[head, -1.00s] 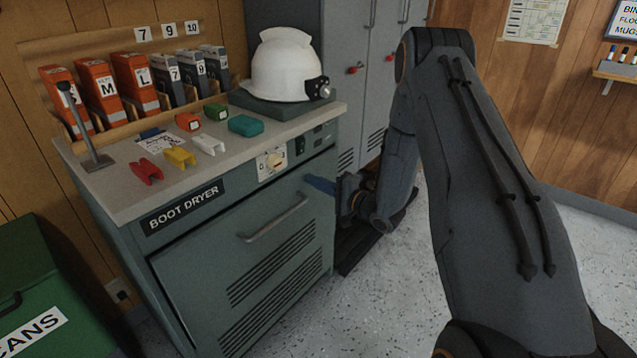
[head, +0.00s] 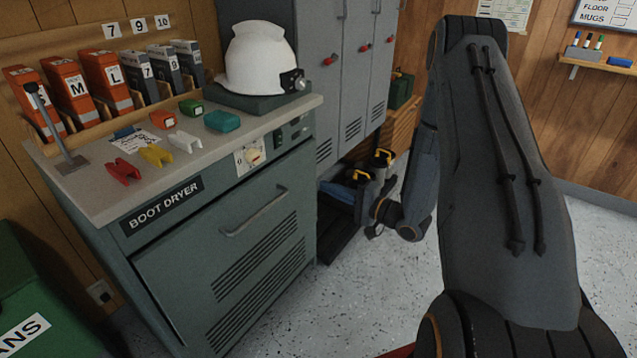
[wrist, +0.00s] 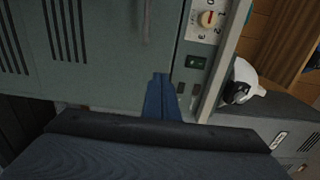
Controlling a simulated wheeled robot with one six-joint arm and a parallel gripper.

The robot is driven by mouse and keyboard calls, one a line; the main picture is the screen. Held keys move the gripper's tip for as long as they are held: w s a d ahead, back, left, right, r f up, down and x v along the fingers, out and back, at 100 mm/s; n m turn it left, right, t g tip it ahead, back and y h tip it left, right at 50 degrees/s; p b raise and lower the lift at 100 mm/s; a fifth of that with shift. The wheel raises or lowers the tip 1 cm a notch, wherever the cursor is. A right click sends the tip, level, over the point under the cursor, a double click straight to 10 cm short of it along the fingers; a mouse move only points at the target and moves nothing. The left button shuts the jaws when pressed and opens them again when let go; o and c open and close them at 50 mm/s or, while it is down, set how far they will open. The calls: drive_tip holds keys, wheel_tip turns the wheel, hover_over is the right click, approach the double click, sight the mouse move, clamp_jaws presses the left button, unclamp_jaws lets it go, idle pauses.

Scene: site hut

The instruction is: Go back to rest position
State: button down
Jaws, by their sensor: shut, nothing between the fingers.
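My gripper (wrist: 161,97) shows in the wrist view as blue fingers, closed together with nothing between them. Beyond them is the front of the grey-green boot dryer (wrist: 100,80), whose control panel is to their right. In the head view my arm reaches down at the right of the boot dryer (head: 160,262), apart from it in the picture. The fingers cannot be made out clearly in that view. The dryer door is closed, with its handle (head: 255,211) across the front.
Lockers (head: 340,75) stand behind. A dark tray (head: 340,235) lies on the floor right of the dryer. A green bin (head: 35,285) is at left. Speckled floor is open at right.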

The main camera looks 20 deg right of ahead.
wheel_tip(320, 180, up, 8)
drive_tip(key=s+d+n+g+h+p, duration=0.15)
drive_tip(key=n+g+h+p, duration=0.35)
drive_tip(key=h, duration=0.5)
drive_tip(key=s+a+r+n+g+p, duration=0.1)
drive_tip(key=s+a+r+n+g, duration=0.1)
drive_tip(key=s, duration=0.8)
drive_tip(key=s+a+r+n+g+p, duration=0.1)
drive_tip(key=s+a+r+g, duration=0.3)
drive_tip(key=s, duration=0.6)
drive_tip(key=s+a+r+n+g+p, duration=0.1)
drive_tip(key=s+a+r+n+g, duration=0.1)
drive_tip(key=s, duration=0.7)
wheel_tip(320, 180, up, 3)
drive_tip(key=shift+s+a+f+n+g+h, duration=0.15)
drive_tip(key=shift+s+a+n+g+h, duration=0.25)
drive_tip(key=shift+g, duration=0.3)
drive_tip(key=shift+a, duration=0.1)
